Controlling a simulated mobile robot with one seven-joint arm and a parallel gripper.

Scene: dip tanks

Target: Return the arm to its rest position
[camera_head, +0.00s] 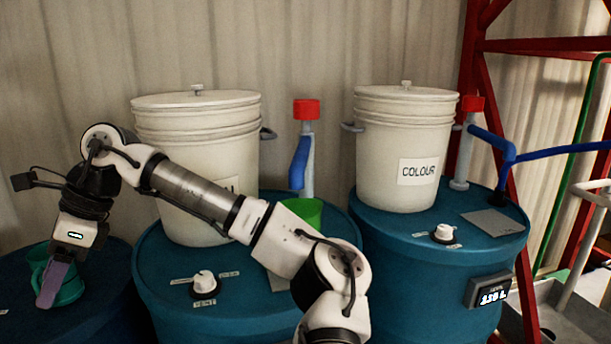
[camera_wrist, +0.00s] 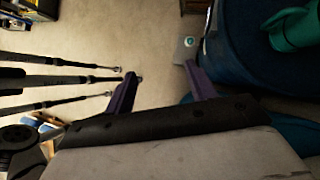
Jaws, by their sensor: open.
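My arm stretches across the head view from the lower right to the left. My gripper (camera_head: 47,302) points down at the far left, in front of a teal mug (camera_head: 72,288) on a dark blue drum top. In the wrist view my gripper (camera_wrist: 160,68) has its two purple fingers apart, with only floor between them. The teal mug (camera_wrist: 297,28) stands off to the right there, apart from the fingers. In the head view only one finger shows clearly, and it hides part of the mug.
Two lidded white buckets stand on blue drums, one behind my arm (camera_head: 197,115) and one labelled COLOUR (camera_head: 400,125). A green cup (camera_head: 305,213) is partly hidden by my arm. Red-capped pipes (camera_head: 306,110), drum knobs (camera_head: 204,282) and a red frame (camera_head: 540,45) stand around.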

